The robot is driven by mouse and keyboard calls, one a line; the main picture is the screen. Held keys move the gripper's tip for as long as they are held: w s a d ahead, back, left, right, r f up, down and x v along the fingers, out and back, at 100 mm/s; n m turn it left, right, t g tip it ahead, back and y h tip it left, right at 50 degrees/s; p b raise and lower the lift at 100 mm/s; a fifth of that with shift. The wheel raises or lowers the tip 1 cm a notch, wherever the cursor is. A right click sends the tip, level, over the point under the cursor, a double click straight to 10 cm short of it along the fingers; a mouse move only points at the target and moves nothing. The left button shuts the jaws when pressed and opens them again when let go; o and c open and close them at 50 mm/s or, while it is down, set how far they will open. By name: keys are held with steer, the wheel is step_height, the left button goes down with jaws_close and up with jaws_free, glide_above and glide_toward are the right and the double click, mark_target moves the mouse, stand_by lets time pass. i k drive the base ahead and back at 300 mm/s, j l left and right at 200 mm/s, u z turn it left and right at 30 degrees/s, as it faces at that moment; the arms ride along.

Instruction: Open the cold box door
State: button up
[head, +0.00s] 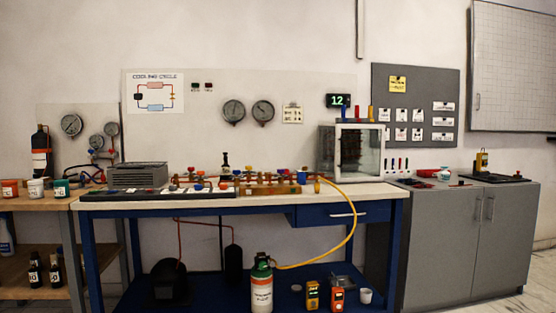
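The cold box (384,150) is a white-framed box at the right end of the blue workbench, in the head view. Its front door (361,152) has a dark glass pane in a white frame and looks shut. The handle is too small to make out. Several coloured upright items stand on top of the box. My gripper and arm are not in view.
The blue workbench (377,190) carries manifolds with coloured knobs left of the box. A yellow hose (352,225) hangs below the bench front to a gas cylinder (262,285). Grey cabinets (465,240) stand right; a wooden bench (35,203) stands left.

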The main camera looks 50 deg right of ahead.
mark_target(339, 140)
steer(key=z, duration=2.1)
steer(key=i+j+z, duration=0.35)
steer(key=i+j, duration=0.45)
steer(key=i, duration=0.15)
